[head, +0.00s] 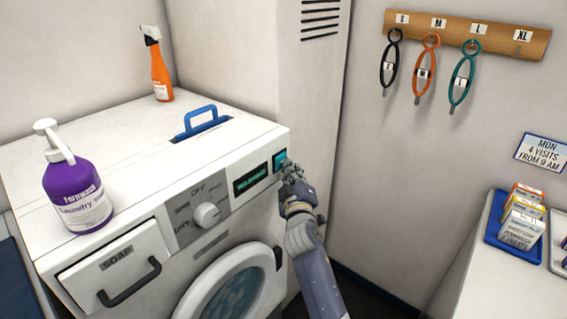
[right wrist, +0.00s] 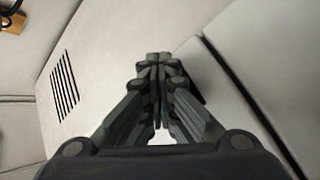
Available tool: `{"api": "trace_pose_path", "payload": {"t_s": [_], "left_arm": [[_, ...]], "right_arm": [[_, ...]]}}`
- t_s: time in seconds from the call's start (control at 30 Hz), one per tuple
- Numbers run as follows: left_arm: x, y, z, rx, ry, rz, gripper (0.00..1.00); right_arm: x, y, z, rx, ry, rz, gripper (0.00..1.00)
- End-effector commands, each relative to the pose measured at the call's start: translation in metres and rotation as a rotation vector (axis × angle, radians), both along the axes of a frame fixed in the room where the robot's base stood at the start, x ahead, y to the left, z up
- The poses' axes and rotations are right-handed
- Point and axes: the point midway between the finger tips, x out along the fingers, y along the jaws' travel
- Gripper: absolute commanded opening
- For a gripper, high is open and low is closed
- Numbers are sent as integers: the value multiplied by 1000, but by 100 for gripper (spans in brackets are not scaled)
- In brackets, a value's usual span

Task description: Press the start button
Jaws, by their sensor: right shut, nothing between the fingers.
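The button does not show in the right wrist view. My left gripper is not in view.
A purple pump bottle (head: 76,190) and an orange spray bottle (head: 160,72) stand on the machine. A blue handle (head: 200,119) rises from its top. A wall rack (head: 465,36) and a counter with a blue tray (head: 497,238) are right.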

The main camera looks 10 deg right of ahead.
Motion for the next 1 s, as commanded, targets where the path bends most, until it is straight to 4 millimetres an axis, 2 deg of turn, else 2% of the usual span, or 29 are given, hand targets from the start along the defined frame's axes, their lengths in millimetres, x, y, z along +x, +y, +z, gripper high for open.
{"api": "trace_pose_path", "payload": {"t_s": [0.03,0.17,0.5,0.87,1.0], "left_arm": [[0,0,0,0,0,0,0],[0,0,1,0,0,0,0],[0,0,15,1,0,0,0],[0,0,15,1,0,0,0],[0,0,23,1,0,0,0]], "right_arm": [[2,7,8,20,-10,5,0],[1,7,8,19,-10,6,0],[-16,2,8,19,-2,8,0],[-18,0,6,18,-2,8,0],[-25,-6,8,17,-1,6,0]]}}
